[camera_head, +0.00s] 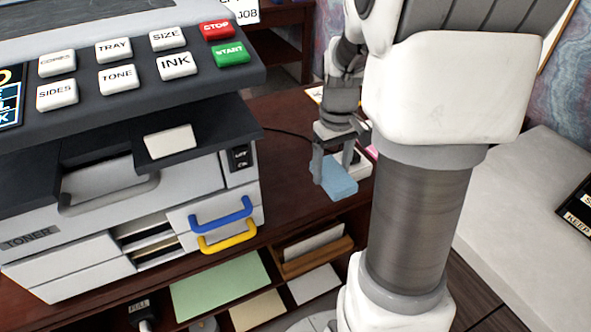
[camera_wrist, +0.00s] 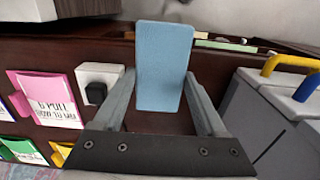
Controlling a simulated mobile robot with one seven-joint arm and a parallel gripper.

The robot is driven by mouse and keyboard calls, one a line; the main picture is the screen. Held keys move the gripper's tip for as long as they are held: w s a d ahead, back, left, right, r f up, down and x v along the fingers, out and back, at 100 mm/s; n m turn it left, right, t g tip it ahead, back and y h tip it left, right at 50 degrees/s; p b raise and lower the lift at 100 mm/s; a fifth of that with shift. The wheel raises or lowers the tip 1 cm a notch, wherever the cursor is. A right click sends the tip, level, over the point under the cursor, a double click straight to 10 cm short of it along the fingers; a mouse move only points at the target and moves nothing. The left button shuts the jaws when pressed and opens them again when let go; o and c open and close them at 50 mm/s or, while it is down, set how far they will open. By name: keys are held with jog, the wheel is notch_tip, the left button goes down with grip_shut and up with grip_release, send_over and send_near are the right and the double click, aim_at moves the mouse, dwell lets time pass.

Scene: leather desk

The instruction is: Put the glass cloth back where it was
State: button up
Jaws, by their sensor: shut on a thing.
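The glass cloth, which I take to be the folded light blue block (camera_head: 341,181), is held between the two fingers of my gripper (camera_head: 331,168), over the right part of the dark wood desk in the head view. In the wrist view the blue cloth (camera_wrist: 163,66) stands out between the fingertips of my gripper (camera_wrist: 160,84), one finger on each side. The cloth's contact with the desk below cannot be judged. My arm hides part of the desk behind it in the head view.
A grey copier with a button panel (camera_head: 150,75) fills the left, with blue (camera_head: 221,212) and yellow (camera_head: 228,237) handles facing my gripper. Below the desk edge is a shelf with a green sheet (camera_head: 220,285). The wrist view shows a white socket (camera_wrist: 100,82) and pink pocket (camera_wrist: 45,98).

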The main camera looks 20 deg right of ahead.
jog(key=b, duration=0.1)
send_over(305, 188)
notch_tip(305, 188, down, 5)
jog(key=shift+w, duration=0.1)
jog(key=shift+f+b, duration=0.85)
jog(key=shift+f, duration=1)
jog(key=shift+f, duration=0.2)
jog(key=o, duration=1.2)
jog(key=shift+o, duration=0.2)
jog(key=shift+r, duration=0.15)
notch_tip(305, 188, up, 12)
jog(key=p, duration=0.3)
